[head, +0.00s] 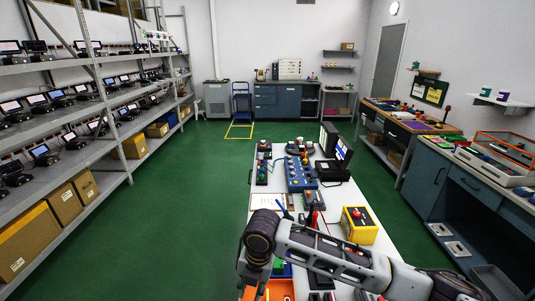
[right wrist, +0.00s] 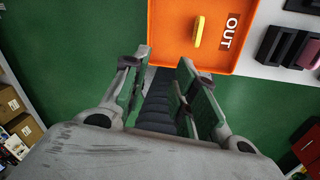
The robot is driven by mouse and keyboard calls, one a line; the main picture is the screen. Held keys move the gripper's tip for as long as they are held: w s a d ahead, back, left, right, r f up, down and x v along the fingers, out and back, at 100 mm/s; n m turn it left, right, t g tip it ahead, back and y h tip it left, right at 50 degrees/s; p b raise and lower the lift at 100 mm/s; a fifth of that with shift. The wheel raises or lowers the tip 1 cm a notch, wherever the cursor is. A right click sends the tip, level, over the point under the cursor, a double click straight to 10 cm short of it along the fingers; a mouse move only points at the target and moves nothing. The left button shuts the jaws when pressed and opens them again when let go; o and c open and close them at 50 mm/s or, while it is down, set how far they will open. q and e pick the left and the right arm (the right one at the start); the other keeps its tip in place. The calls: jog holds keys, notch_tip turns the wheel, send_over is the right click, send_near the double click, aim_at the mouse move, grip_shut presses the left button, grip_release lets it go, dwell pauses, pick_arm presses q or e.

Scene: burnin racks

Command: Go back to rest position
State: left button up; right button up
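My right arm comes in from the right in the head view and bends down over the near end of the white table (head: 375,215). My right gripper (head: 254,290) is partly cut off by the bottom edge there. In the right wrist view my right gripper (right wrist: 160,75) has its two fingers apart, with no held object visible between them. A dark ribbed shape shows beyond the fingers; I cannot tell what it is. An orange tray (right wrist: 175,45) marked OUT, holding a yellow piece (right wrist: 198,32), lies beyond the fingertips. My left gripper is not in view.
Shelving (head: 95,85) with several devices lines the left. A workbench (head: 480,185) stands right. Green floor (head: 190,200) is clear left of the table.

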jog(key=s+a+m+y, duration=0.3)
jog(key=s+m, duration=0.1)
jog(key=m, duration=0.4)
jog(key=s+d+f+m+t+h, duration=0.1)
jog(key=s+d+f+m, duration=0.2)
jog(key=d+m, duration=0.6)
jog(key=s+d+f+m+t+h, duration=0.1)
jog(key=s+d+f+m+h, duration=0.15)
jog(key=d+m, duration=0.65)
jog(key=s+d+f+m+t+h, duration=0.1)
jog(key=s+d+f+m, duration=0.3)
jog(key=d, duration=0.8)
notch_tip(320, 180, down, 34)
jog(key=s+m+g, duration=0.1)
jog(key=s, duration=0.1)
jog(key=s+d+f, duration=0.2)
jog(key=s+f, duration=0.7)
jog(key=s, duration=0.2)
jog(key=s+d+f+g, duration=0.1)
jog(key=s+f, duration=0.8)
jog(key=s, duration=0.2)
jog(key=shift+d+f, duration=0.2)
jog(key=shift+d, duration=0.15)
